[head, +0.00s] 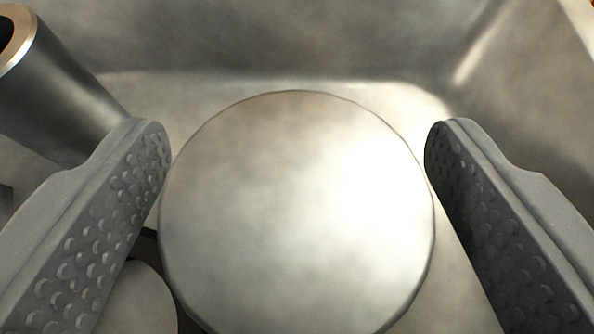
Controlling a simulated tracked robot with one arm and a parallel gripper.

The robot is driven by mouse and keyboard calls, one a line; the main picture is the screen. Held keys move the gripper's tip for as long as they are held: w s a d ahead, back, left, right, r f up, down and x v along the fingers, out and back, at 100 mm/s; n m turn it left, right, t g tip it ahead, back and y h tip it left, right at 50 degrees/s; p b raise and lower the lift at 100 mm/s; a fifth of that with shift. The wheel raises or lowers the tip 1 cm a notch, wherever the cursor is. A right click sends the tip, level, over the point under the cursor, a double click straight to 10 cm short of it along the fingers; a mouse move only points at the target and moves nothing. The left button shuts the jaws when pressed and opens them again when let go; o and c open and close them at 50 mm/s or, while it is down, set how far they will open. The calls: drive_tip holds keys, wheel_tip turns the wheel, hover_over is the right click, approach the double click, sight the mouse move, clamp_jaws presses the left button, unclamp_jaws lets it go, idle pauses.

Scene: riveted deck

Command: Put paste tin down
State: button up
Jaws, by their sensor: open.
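A round metal lid, which I take to be the top of the paste tin (298,215), fills the middle of the head view. Its side is hidden beneath the lid from this angle. My gripper (298,150) is open, with one dimpled finger on each side of the tin. The left finger is close to the lid's edge, and the right finger is close at its upper right. I cannot tell whether either finger touches it.
The tin is inside a metal tray or bin (300,40) with a back wall and a sloping right wall. A dark cylinder with a bright rim (50,90) leans at the upper left, close to the left finger. A pale rounded object (138,300) lies at the lower left.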

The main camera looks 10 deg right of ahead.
drive_tip(key=p+v, duration=0.2)
drive_tip(key=v, duration=1)
drive_tip(key=shift+r, duration=0.1)
drive_tip(key=w+a+r+n+t+y, duration=0.1)
drive_tip(key=w+a+r, duration=0.1)
drive_tip(key=a+r, duration=0.9)
drive_tip(key=w+a+r+n+t+y, duration=0.1)
drive_tip(key=w+a+r, duration=0.1)
drive_tip(key=a+r, duration=0.85)
drive_tip(key=s+a+r, duration=0.4)
drive_tip(key=a+r, duration=0.3)
drive_tip(key=r, duration=0.2)
drive_tip(key=s+a+r+t+y, duration=0.1)
drive_tip(key=s+a+r, duration=0.3)
drive_tip(key=a+r, duration=0.3)
wheel_tip(320, 180, up, 3)
drive_tip(key=shift+f+n+t, duration=0.15)
drive_tip(key=shift+n+t, duration=0.15)
drive_tip(key=shift+n, duration=0.1)
drive_tip(key=shift+d, duration=0.1)
wheel_tip(320, 180, up, 5)
drive_tip(key=p, duration=0.5)
